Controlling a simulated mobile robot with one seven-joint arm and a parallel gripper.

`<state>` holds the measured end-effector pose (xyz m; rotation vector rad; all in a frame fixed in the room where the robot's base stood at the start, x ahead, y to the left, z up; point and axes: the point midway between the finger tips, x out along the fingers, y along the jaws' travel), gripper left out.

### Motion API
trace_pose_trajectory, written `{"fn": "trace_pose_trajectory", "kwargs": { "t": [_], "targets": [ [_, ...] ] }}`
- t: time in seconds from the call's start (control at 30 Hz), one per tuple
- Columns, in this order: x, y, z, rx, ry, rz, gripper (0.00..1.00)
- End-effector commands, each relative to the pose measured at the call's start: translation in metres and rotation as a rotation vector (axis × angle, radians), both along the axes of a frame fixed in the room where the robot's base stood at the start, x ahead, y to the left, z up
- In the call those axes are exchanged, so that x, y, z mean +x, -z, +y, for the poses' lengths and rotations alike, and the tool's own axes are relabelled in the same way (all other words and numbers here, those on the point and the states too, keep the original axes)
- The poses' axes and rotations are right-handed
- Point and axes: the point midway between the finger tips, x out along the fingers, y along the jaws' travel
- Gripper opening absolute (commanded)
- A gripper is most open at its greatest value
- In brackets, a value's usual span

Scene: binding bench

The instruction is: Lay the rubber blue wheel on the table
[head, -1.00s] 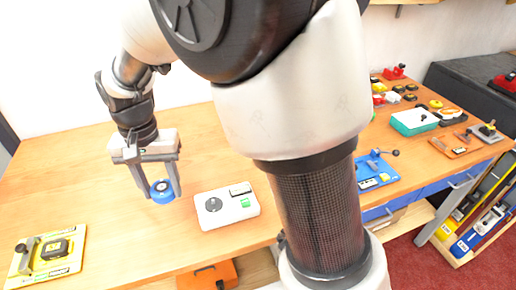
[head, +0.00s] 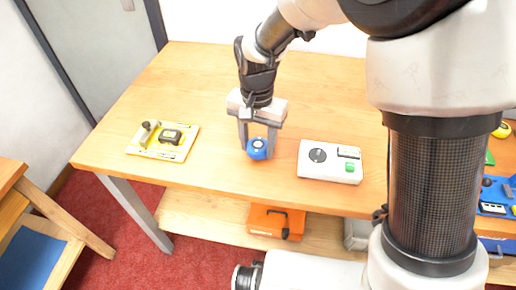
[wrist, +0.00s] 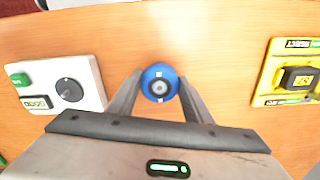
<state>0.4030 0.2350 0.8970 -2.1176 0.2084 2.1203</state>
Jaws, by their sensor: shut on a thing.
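The blue wheel (head: 257,149) has a dark centre and is held between the fingers of my gripper (head: 258,143), just over the wooden table (head: 215,90). In the wrist view the wheel (wrist: 159,83) sits between the two finger ends of my gripper (wrist: 160,92), with the bare tabletop behind it. My gripper is shut on it and points down. I cannot tell whether the wheel touches the table.
A white box with a dark knob and green button (head: 330,161) stands right of the wheel. A yellow board with a black device (head: 163,140) lies to the left. An orange case (head: 276,222) is on the shelf below. Tabletop around the wheel is clear.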

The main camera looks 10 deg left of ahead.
Motion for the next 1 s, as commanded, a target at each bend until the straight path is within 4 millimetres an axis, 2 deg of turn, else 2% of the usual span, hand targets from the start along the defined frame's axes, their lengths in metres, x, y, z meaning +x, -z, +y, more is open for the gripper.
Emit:
{"fn": "trace_pose_trajectory", "kwargs": {
  "t": [0.03, 0.1, 0.53, 0.57, 0.63, 1.0],
  "targets": [
    [0.000, 0.009, 0.000, -0.001, 0.000, 0.001, 0.21],
    [0.000, 0.015, 0.000, 0.000, 0.000, 0.000, 0.21],
    [0.001, 0.020, 0.000, 0.001, 0.000, -0.001, 0.21],
    [0.001, 0.019, 0.000, 0.001, 0.000, -0.001, 0.51],
    [0.000, 0.019, 0.000, 0.001, 0.000, -0.001, 0.62],
    [0.001, 0.014, 0.000, 0.001, 0.000, -0.002, 0.64]
  ]
}}
